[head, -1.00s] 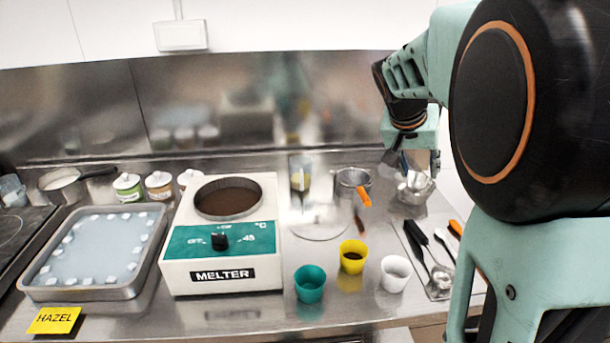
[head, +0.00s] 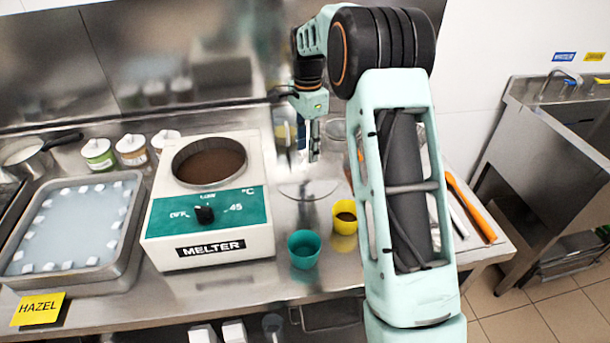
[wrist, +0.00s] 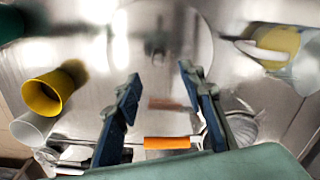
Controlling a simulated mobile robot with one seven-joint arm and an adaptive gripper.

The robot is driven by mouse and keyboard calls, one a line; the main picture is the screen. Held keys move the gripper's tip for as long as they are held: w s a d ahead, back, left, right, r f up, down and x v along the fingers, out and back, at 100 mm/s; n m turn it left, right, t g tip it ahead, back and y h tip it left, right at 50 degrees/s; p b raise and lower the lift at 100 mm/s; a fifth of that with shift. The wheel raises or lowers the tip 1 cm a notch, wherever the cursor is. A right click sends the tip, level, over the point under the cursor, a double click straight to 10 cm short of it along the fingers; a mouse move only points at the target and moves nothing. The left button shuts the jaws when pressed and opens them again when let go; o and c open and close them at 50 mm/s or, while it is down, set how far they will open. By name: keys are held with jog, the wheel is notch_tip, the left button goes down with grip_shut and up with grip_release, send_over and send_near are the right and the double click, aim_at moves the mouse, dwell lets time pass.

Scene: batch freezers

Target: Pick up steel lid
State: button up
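The steel lid (head: 300,191) lies flat on the steel counter, to the right of the melter. It is a shiny round disc that blends with the counter. The wrist view shows it as a pale disc (wrist: 190,45) with a small dark knob near its middle. My gripper (head: 313,156) hangs above the lid in the head view, pointing down. In the wrist view my gripper (wrist: 160,74) is open, its two blue fingers apart with nothing between their tips. The lid and knob lie beyond the fingertips, apart from them.
The melter (head: 166,220) stands left of the lid. A teal cup (head: 303,250) and a yellow cup (head: 344,222) stand in front. The wrist view shows a white cup (wrist: 33,128), an orange handle (wrist: 168,143) near the fingers and a clear jug (wrist: 303,70) on the right.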

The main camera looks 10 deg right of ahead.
aim_at(307, 169)
jog(key=shift+f, duration=3.2)
jog(key=shift+c, duration=0.4)
grip_shut()
